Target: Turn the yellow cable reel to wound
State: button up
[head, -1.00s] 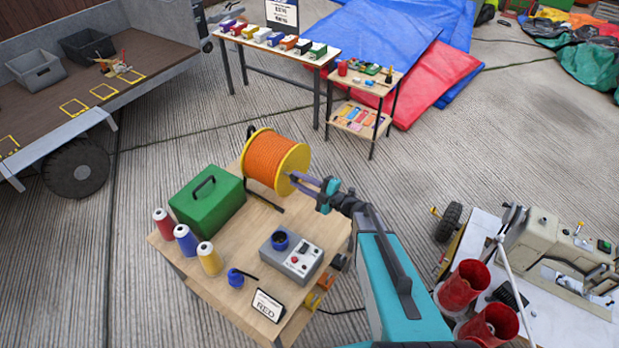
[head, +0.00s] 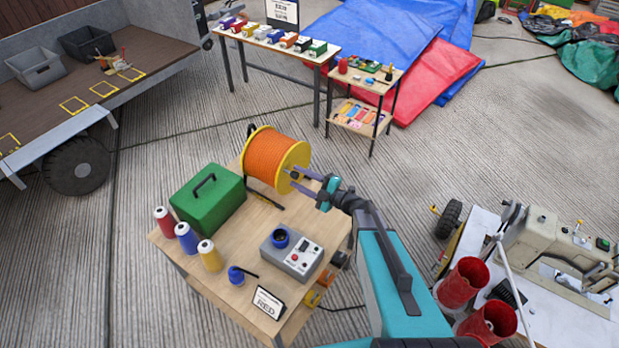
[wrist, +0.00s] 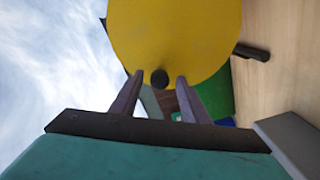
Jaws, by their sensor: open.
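The yellow cable reel (head: 297,160) stands on the wooden table, wound around with orange cable (head: 266,160). Its yellow side disc fills the upper middle of the wrist view (wrist: 175,40). A dark round knob (wrist: 159,78) sits low on that disc. My gripper (head: 298,180) is open at the disc's lower right in the head view. In the wrist view its two purple fingers (wrist: 155,95) stand apart on either side of the knob, which lies near their tips. I cannot tell whether a finger touches it.
A green box (head: 208,200) stands left of the reel. A sewing machine (head: 550,245) is at right.

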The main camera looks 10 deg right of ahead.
jog(key=shift+s+d, duration=0.1)
jog(key=shift+d, duration=0.05)
jog(key=b+v, duration=0.4)
jog(key=v, duration=0.9)
jog(key=shift+s+d, duration=0.2)
jog(key=shift+c, duration=0.3)
